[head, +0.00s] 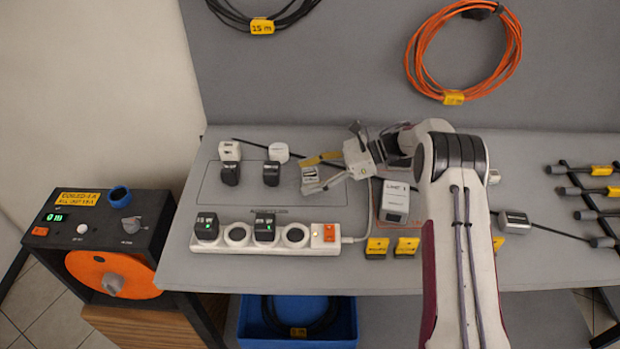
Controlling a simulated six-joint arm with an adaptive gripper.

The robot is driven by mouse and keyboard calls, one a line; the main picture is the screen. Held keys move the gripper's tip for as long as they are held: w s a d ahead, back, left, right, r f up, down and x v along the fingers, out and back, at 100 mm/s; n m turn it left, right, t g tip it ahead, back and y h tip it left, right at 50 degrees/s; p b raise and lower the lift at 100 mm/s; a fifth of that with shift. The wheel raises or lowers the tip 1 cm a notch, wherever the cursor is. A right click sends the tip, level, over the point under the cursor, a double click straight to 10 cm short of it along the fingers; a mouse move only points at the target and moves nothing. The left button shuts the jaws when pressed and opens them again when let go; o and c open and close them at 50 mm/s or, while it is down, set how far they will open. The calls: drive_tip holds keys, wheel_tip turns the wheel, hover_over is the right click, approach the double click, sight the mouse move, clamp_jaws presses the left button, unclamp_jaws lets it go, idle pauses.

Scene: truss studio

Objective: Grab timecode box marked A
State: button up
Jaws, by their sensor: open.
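Small dark boxes with yellow labels stand near the front edge of the grey table: one left (377,248), one beside it (407,246), and another partly hidden behind my arm at the right (498,241). Their lettering is too small to read, so I cannot tell which is marked A, or whether these are the timecode boxes. My gripper (331,160) is open over the middle of the table, behind and left of these boxes and apart from them. A small light block (310,173) shows near its lower finger; I cannot tell whether they touch.
A white power strip (268,246) with dark plugs lies front left. Dark and white adapters (230,173) stand behind it. A white labelled box (394,204) stands right of my gripper. Rods with yellow tags (600,171) lie far right. A control box (100,225) stands left.

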sight(310, 174)
drive_tip(key=c, duration=1.2)
drive_tip(key=shift+c, duration=0.2)
drive_tip(key=shift+r, duration=0.15)
drive_tip(key=shift+r, duration=4.85)
